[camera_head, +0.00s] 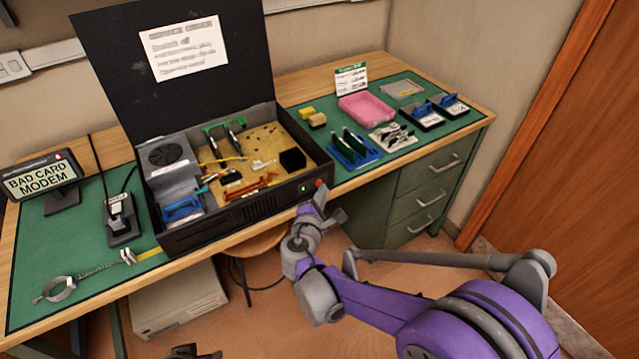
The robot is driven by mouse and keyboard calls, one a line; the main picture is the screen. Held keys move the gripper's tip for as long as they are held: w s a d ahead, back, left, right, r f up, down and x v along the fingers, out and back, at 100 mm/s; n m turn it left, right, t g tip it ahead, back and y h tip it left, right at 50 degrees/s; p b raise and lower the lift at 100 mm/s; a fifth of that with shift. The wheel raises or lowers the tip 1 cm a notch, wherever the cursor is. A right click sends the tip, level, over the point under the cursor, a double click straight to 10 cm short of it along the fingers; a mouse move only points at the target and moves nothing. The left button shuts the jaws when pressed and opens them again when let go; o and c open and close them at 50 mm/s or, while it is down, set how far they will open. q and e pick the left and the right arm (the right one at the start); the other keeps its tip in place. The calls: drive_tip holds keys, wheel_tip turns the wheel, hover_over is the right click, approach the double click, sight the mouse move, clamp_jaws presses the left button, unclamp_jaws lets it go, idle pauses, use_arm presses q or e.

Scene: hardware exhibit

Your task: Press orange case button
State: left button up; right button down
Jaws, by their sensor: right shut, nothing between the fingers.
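An open black computer case (215,232) stands on the desk with its lid raised. A small orange-red spot (319,183), which looks like the case button, shows at the right end of the case's front. A small green light (303,189) is just left of it. My right gripper (318,196) is shut and empty, its tip right at the front right corner, just below the orange spot. I cannot tell whether it touches. A dark grey part (188,352) at the bottom edge may be my left gripper, mostly cut off.
A "BAD CARD MODEM" sign (42,180) and a wrist strap (58,289) are on the desk's left. Green drawers (425,195) and a stool (250,245) are below.

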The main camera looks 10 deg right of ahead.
drive_tip(key=shift+w+a, duration=0.15)
drive_tip(key=shift+w, duration=0.25)
idle(0.6)
idle(0.3)
drive_tip(key=shift+s+d, duration=0.3)
drive_tip(key=shift+s, duration=0.5)
drive_tip(key=shift+s+d, duration=0.3)
drive_tip(key=shift+s, duration=0.5)
drive_tip(key=shift+s+d, duration=0.3)
drive_tip(key=shift+s, duration=0.45)
drive_tip(key=shift+s+d, duration=0.3)
drive_tip(key=shift+s, duration=0.5)
